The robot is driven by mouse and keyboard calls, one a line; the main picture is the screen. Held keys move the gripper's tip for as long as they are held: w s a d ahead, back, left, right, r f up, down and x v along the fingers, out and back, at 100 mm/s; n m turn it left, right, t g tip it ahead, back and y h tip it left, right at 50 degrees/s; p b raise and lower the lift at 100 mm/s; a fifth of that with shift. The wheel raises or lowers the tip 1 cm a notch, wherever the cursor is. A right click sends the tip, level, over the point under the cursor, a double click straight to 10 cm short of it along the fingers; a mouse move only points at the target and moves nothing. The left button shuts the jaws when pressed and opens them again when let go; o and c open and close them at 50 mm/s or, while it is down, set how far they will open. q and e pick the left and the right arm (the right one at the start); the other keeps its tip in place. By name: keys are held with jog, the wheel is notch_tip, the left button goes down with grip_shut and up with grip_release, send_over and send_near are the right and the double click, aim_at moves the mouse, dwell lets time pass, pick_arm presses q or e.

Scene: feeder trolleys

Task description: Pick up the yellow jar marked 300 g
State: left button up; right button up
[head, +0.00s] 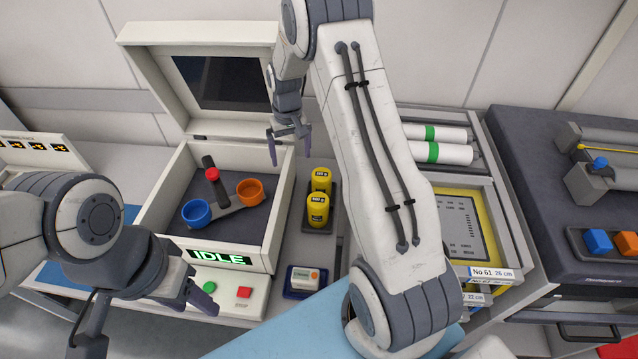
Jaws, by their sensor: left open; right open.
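Two yellow jars stand upright one behind the other on a small dark tray (309,225) in the head view, the rear jar (321,181) and the front jar (317,211). Both have dark labels ending in g; the digits are too small to read surely, so I cannot tell which is marked 300 g. My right gripper (289,146) is open and empty, fingers down, left of and above the rear jar, apart from it. My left gripper (146,319) is open at the lower left, in front of the machine, far from the jars.
An open-lidded machine (160,200) holds a rotor with a blue cup (196,213) and an orange cup (250,191); its display reads IDLE.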

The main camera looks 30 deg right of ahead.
jog(key=m, duration=0.2)
send_over(322, 174)
jog(key=f, duration=0.7)
jog(key=shift+s+a+f, duration=0.1)
jog(key=shift+a+f, duration=0.15)
jog(key=shift+f, duration=0.05)
jog(key=f, duration=0.3)
jog(key=f+p, duration=0.1)
jog(key=shift+s+d+f, duration=0.1)
jog(key=shift+d+f, duration=0.25)
jog(key=shift+d, duration=0.05)
jog(key=shift+f+p, duration=0.3)
jog(key=shift+f, duration=0.25)
jog(key=f+p, duration=0.1)
jog(key=f, duration=0.1)
jog(key=f+p, duration=0.1)
jog(key=shift+w+a+f, duration=0.2)
jog(key=shift+f, duration=0.85)
jog(key=shift+w, duration=0.1)
grip_shut()
jog(key=shift+r+p, duration=0.1)
jog(key=shift+p, duration=0.2)
